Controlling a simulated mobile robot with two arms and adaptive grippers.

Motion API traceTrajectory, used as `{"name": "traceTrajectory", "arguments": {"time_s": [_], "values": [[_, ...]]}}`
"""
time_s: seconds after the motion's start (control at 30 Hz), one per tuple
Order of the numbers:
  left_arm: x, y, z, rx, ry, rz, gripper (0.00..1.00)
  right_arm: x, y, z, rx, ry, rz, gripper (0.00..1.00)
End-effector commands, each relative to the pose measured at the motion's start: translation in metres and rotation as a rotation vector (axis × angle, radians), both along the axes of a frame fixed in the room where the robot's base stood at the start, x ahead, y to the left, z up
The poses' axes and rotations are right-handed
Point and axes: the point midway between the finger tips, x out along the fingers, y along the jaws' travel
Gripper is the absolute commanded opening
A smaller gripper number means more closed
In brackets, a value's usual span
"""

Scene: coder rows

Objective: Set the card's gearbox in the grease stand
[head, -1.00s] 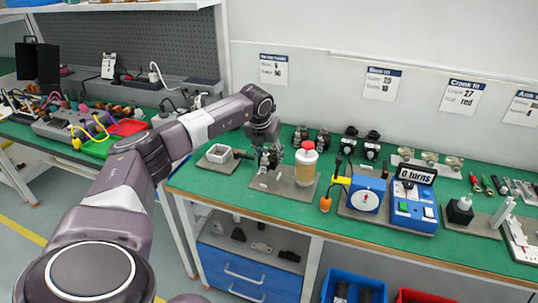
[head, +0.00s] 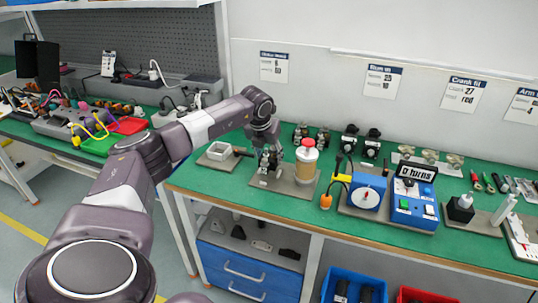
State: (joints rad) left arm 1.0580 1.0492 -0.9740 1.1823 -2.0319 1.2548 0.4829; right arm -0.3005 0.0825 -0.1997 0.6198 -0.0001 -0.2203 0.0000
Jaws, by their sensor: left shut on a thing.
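My left gripper (head: 266,150) points down over the left part of a grey plate, which I take to be the grease stand (head: 297,190). It is shut on a small dark and metallic gearbox (head: 268,163), which is at or just above the plate. The jaws partly hide it, and I cannot tell whether it is seated. An amber jar with a red lid (head: 306,158) stands on the same plate, right of the gripper. Wall cards (head: 274,67) hang behind the bench; their small print is hard to read. My right gripper is not in view.
More small units (head: 349,139) stand in a row behind the plate. A blue box with a white dial (head: 367,194) and a blue counter reading 0 turns (head: 413,202) stand to the right. Green bench is free at front left.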

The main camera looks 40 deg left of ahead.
Motion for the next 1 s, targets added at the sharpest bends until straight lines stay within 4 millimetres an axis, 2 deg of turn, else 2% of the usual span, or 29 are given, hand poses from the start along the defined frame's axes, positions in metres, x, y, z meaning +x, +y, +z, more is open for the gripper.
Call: {"name": "traceTrajectory", "arguments": {"time_s": [0.57,1.0], "values": [[0.001,0.000,-0.004,0.000,-0.003,0.000,0.16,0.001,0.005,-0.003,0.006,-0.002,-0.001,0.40],[0.001,0.000,-0.024,0.000,-0.002,0.001,0.16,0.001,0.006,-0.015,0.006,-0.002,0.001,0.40]]}}
